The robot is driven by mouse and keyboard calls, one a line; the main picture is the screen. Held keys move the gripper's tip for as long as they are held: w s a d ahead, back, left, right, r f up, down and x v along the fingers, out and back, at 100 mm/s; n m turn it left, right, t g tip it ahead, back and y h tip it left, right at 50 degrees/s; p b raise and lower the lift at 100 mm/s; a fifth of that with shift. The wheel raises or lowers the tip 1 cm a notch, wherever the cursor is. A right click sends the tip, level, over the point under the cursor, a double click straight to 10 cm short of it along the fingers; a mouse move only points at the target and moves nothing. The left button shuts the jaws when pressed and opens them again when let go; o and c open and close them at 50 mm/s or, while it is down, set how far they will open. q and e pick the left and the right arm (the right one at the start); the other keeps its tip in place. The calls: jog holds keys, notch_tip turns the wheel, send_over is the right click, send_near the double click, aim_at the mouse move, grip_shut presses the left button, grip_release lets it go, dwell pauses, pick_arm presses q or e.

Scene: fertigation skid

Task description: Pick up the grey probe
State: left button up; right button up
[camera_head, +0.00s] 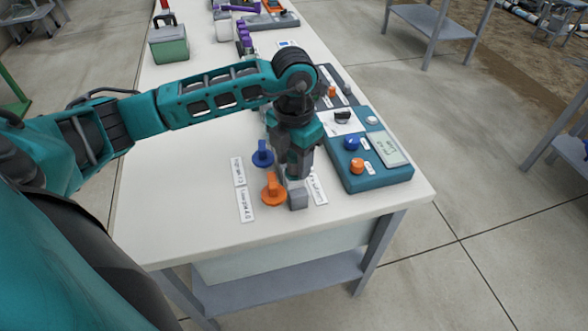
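My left gripper (297,176) points down over the near part of the white bench. Its fingers are small and partly hidden by the gripper body, so I cannot tell whether they are open or shut. A small grey block-shaped piece (298,200) shows directly below the fingertips; it may be the grey probe, but its upper part is hidden by the gripper. I cannot tell whether the fingers touch it. Just left of it stand an orange piece with an upright handle (273,191) and a similar blue piece (262,154). My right gripper is not in view.
A teal meter box (375,183) with a display and blue and orange knobs stands close to the right. White label strips (246,205) lie on the white bench (190,225). A green container (169,42) stands farther back. The bench's front left is clear.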

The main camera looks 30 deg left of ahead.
pick_arm(q)
grip_shut()
jog(key=shift+r, duration=0.15)
